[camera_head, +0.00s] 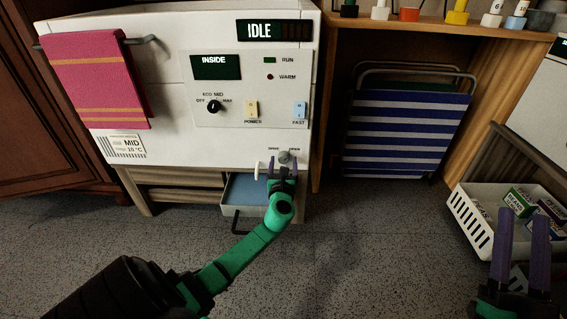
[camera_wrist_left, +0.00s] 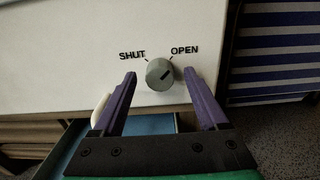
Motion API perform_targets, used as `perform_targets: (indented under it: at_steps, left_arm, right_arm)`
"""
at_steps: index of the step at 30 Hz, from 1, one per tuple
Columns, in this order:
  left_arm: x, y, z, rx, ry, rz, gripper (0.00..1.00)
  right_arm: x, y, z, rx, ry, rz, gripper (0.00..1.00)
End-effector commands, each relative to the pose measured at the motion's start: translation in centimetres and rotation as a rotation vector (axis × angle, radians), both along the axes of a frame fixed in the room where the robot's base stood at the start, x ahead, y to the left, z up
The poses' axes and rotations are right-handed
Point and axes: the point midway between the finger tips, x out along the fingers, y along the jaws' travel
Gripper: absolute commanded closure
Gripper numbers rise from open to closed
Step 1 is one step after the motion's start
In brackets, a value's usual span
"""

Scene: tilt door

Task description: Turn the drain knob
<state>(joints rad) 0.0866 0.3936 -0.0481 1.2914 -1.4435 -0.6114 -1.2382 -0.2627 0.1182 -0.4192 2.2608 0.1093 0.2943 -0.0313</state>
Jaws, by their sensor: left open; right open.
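The drain knob (camera_head: 284,157) is a small grey round knob low on the white appliance's front, at its right. In the left wrist view the knob (camera_wrist_left: 158,70) sits below the labels SHUT and OPEN. Its dark mark slants up to the right, toward the OPEN side. My left gripper (camera_head: 283,165) is open at the knob. In the left wrist view its purple fingers (camera_wrist_left: 160,80) stand to the left and right of the knob, with gaps on both sides. My right gripper (camera_head: 523,215) is open and empty at the lower right, by the white basket.
A blue-lined drawer or tray (camera_head: 245,192) is under the appliance (camera_head: 170,80), below the knob. A pink towel (camera_head: 95,80) hangs at the left. A folded striped chair (camera_head: 405,130) stands at the right. A white basket (camera_head: 475,222) holds small boxes. The floor is clear.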

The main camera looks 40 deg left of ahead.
Motion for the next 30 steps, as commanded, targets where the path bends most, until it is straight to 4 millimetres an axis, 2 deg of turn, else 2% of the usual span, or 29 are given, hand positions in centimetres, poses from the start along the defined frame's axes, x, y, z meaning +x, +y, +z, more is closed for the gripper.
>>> perform_targets:
  at_steps: [3,6,10,16,17,18,22,23,30]
  left_arm:
    - [0.5,0.4,-0.1,0.0,-0.001,0.001,0.24]
    - [0.8,0.7,0.0,-0.001,-0.001,0.001,0.24]
    - [1.0,0.8,0.1,-0.001,-0.002,0.001,0.24]
    - [1.0,0.8,0.1,-0.001,-0.001,0.001,0.24]
    - [1.0,0.8,0.1,-0.001,-0.001,0.001,0.32]
    - [1.0,0.8,0.1,-0.001,-0.001,0.001,0.47]
    - [1.0,0.8,0.1,-0.001,-0.001,0.001,0.97]
    - [1.0,0.8,0.1,-0.001,-0.001,0.001,1.0]
    - [0.9,0.8,0.0,-0.01,-0.008,0.001,1.0]
  right_arm:
    - [-0.7,-0.4,2.6,0.016,-0.088,-0.01,0.5]
    - [-1.2,-0.7,4.1,0.025,-0.136,-0.015,0.5]
    - [-1.5,-0.8,5.0,0.03,-0.163,-0.018,0.5]
    - [-1.5,-0.8,5.0,0.03,-0.164,-0.018,0.5]
    - [-1.5,-0.8,5.0,0.03,-0.164,-0.018,0.5]
    - [-1.5,-0.8,5.0,0.03,-0.164,-0.018,0.5]
    - [-1.5,-0.8,5.0,0.03,-0.164,-0.018,0.5]
    - [-1.5,-0.8,5.0,0.03,-0.164,-0.018,0.5]
    - [-1.5,-0.8,5.0,0.029,-0.167,-0.02,0.5]
